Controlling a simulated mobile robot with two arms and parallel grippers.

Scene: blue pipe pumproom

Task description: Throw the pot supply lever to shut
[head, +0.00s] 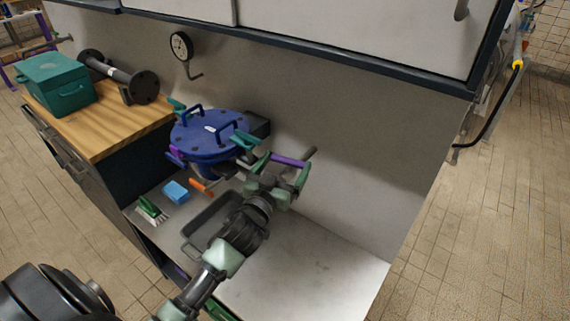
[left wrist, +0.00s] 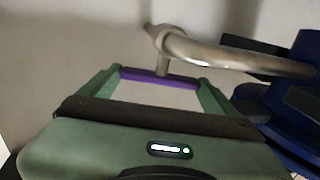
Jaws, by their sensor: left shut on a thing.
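The pot supply lever appears to be the purple bar (head: 288,160) at the wall to the right of the blue pot (head: 208,131); no label is readable. My left gripper (head: 285,168) is shut on this purple lever. In the left wrist view the purple lever (left wrist: 158,77) spans between the two green fingertips, in front of a grey metal pipe (left wrist: 225,55). The pot's blue body (left wrist: 300,110) shows at the right edge there. My right gripper is not in view.
An orange handle (head: 201,187), blue sponge (head: 175,191), green brush (head: 150,208) and grey tray (head: 210,222) are left of my left arm. A teal box (head: 57,83) and flanged pipe (head: 115,73) lie on the wooden top. The counter's right part (head: 340,263) is clear. White cabinets (head: 370,35) overhang.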

